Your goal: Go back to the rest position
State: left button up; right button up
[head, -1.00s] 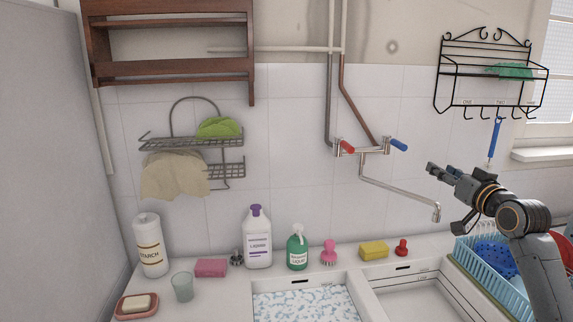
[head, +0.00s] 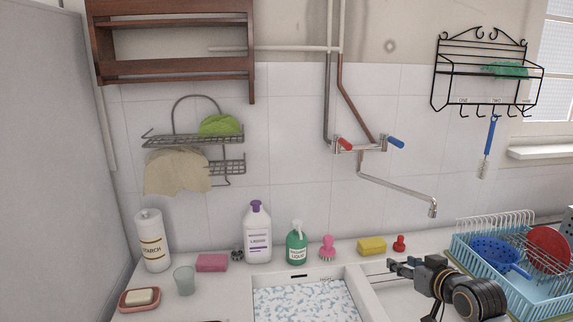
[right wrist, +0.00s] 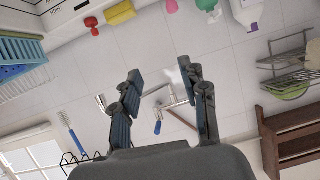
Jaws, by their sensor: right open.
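My right gripper (head: 403,269) is low in the head view, over the right side of the sink counter, pointing left. Its jaws are apart with nothing between them. In the right wrist view the open fingers (right wrist: 160,82) stand in front of white tiles. The wall tap (right wrist: 172,98) shows beyond and between them.
A blue dish rack (head: 500,290) with dishes stands right of my right gripper. A yellow sponge (head: 371,246) and a red stopper (head: 399,243) lie behind it. The foamy sink (head: 306,302) is to its left. The tap spout (head: 408,191) juts out above; a blue-handled brush (head: 489,140) hangs at right.

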jog(key=s+a+f+g, duration=0.1)
jog(key=s+a+f, duration=0.1)
jog(key=s+f, duration=0.3)
jog(key=s+a+f+g, duration=0.2)
jog(key=s+f, duration=0.4)
jog(key=s, duration=0.1)
jog(key=s+a+f+n+g+h, duration=0.1)
jog(key=s+a+f+g, duration=0.1)
jog(key=s+f, duration=0.4)
jog(key=shift+s+a+f, duration=0.15)
jog(key=shift+s+a, duration=0.35)
jog(key=s+f+g+h, duration=0.1)
jog(key=s+f+g, duration=0.1)
jog(key=s, duration=0.8)
jog(key=s+f+g, duration=0.2)
jog(key=s, duration=0.8)
notch_tip(320, 180, down, 29)
jog(key=s+g+b, duration=0.2)
jog(key=b, duration=0.1)
jog(key=s+d+f+g+b, duration=0.1)
jog(key=s+d+f+b, duration=0.1)
jog(key=s+f, duration=1.5)
jog(key=shift+f+h, duration=0.4)
jog(key=shift+f, duration=0.5)
